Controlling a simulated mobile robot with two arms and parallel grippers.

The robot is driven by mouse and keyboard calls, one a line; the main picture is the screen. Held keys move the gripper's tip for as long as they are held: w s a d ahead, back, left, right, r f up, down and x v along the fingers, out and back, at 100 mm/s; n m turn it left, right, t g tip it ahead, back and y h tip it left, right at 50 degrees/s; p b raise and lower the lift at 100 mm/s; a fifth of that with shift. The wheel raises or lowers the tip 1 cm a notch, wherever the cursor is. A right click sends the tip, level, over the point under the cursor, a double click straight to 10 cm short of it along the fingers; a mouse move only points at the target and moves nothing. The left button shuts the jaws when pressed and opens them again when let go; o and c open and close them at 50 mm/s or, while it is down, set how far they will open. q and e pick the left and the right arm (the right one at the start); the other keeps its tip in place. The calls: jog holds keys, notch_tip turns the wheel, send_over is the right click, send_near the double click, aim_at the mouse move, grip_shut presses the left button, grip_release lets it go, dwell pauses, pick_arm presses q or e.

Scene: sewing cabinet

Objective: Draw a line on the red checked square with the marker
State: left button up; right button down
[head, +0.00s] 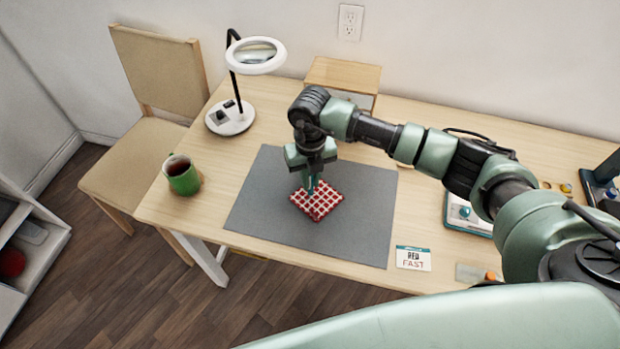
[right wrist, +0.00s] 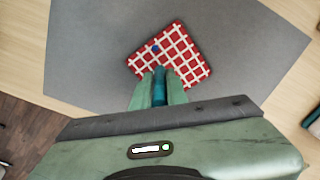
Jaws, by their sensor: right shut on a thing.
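The red checked square (head: 325,206) lies on the grey mat, turned at an angle, with white lines across it. It also shows in the right wrist view (right wrist: 185,58). My right gripper (head: 311,186) is over the square's upper left part, pointing down. It is shut on a teal marker (right wrist: 159,88), which stands between the two green fingers. A small dark blue spot shows on the square beyond the fingers in the right wrist view; I cannot tell whether it is the marker's tip or ink. Whether the tip touches the cloth is unclear. My left gripper is out of view.
The grey mat (head: 262,212) has free room around the square. A green mug (head: 183,178) and a magnifier lamp (head: 232,118) stand to the left. A wooden box (head: 343,74) is at the back. A "RED FAST" card (head: 413,259) lies near the front edge.

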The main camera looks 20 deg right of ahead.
jog(key=shift+w+d+b, duration=0.35)
jog(key=shift+d, duration=0.4)
jog(key=shift+w+d+b, duration=0.4)
jog(key=shift+d, duration=0.3)
jog(key=shift+w+d+b, duration=0.35)
jog(key=shift+d, duration=0.4)
dwell(2.1)
jog(key=shift+r, duration=0.25)
dwell(0.5)
jog(key=shift+f, duration=0.25)
dwell(1.0)
jog(key=shift+s+a, duration=0.45)
jog(key=shift+a, duration=0.4)
dwell(0.8)
